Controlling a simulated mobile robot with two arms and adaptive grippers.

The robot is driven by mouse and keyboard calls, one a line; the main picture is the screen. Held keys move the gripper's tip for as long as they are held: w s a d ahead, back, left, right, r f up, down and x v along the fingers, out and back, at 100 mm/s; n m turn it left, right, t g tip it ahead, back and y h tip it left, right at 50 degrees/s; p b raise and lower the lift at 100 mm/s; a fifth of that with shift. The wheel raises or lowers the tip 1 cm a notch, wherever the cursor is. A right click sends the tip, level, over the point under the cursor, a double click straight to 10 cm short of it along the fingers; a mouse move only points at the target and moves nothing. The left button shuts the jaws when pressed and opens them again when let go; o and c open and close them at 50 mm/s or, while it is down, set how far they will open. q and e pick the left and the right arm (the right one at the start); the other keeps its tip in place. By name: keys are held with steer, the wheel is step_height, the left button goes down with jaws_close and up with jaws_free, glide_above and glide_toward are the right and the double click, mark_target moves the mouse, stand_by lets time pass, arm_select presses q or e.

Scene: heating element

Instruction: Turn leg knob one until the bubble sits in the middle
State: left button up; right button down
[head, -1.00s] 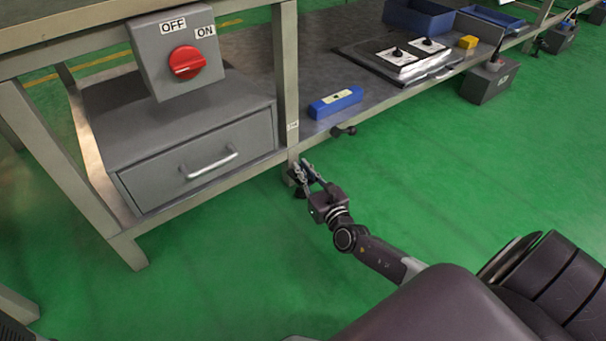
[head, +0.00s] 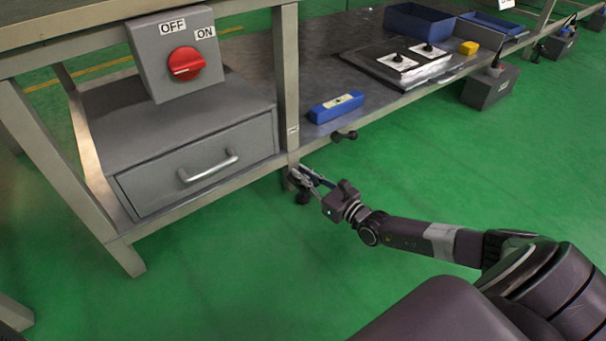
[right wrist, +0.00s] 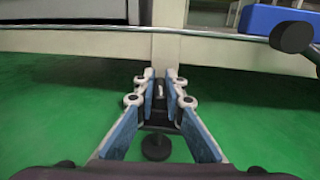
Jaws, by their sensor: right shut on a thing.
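A blue spirit level (head: 336,106) lies on the lower shelf, right of the table leg; its bubble is too small to place. My right gripper (head: 297,176) is at the bottom of that leg, just below the shelf edge. The right wrist view shows its blue-padded fingers (right wrist: 159,92) on both sides of a dark leg knob (right wrist: 158,112), shut on it. The fingers partly hide the knob. A round black foot (right wrist: 156,148) shows below it, and also in the head view (head: 302,198). My left gripper is not in view.
A grey box with a red OFF/ON switch (head: 187,63) stands above a grey drawer unit (head: 200,160) on the left. A black handle (head: 345,135) sticks out from the shelf edge near the level. The green floor in front is open.

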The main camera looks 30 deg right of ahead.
steer(key=shift+w+r, duration=0.1)
steer(key=c, duration=2)
jaws_free()
steer(key=shift+s+d, duration=0.15)
steer(key=shift+s, duration=0.35)
steer(key=s, duration=0.3)
steer(key=s+d, duration=0.1)
steer(key=s, duration=0.3)
steer(key=s+d, duration=0.1)
steer(key=s, duration=0.2)
steer(key=shift+s, duration=0.4)
